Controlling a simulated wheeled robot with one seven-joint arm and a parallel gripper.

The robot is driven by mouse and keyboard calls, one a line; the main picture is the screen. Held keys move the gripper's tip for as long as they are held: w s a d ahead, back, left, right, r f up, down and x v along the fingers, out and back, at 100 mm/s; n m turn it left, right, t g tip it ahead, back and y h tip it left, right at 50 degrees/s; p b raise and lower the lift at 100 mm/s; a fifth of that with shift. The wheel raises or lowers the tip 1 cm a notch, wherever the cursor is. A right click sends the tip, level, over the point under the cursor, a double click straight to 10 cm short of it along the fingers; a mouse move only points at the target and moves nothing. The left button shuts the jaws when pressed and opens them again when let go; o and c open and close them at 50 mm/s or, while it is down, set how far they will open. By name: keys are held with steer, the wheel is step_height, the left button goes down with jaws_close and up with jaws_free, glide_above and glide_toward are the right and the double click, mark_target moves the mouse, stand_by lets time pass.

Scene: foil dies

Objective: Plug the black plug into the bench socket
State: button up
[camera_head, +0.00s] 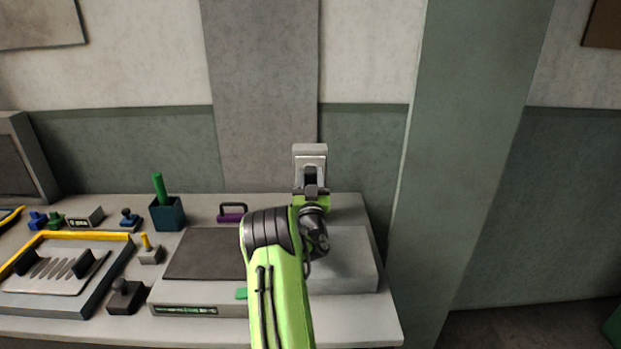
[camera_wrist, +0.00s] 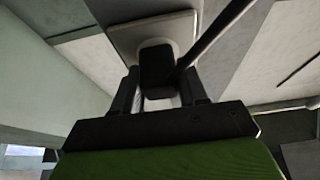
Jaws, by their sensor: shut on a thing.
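The black plug (camera_wrist: 157,66) is between the fingers of my gripper (camera_wrist: 158,92) in the wrist view, and the fingers are shut on it. A dark cord runs from beside the plug up to the right. The light grey bench socket (camera_wrist: 180,30) is right behind the plug in the wrist view. In the head view the socket (camera_head: 310,152) stands against the wall at the back of the bench, and my gripper (camera_head: 311,185) is in front of it. My gripper and arm hide much of the plug there. I cannot tell how deep the plug sits in the socket.
On the bench (camera_head: 375,318), a flat machine with a dark plate (camera_head: 205,254) lies left of my arm. A purple-handled thing (camera_head: 232,213), a teal cup (camera_head: 167,213) and a yellow-edged tray (camera_head: 85,237) stand further left. A green pillar (camera_head: 470,130) rises at the right.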

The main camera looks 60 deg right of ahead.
steer(key=o, duration=1.1)
steer(key=shift+c, duration=0.2)
steer(key=s+a+b, duration=0.6)
steer(key=a+b, duration=0.3)
steer(key=a, duration=0.2)
steer(key=shift+a+f, duration=0.25)
steer(key=shift+a, duration=0.1)
steer(key=shift+w, duration=0.1)
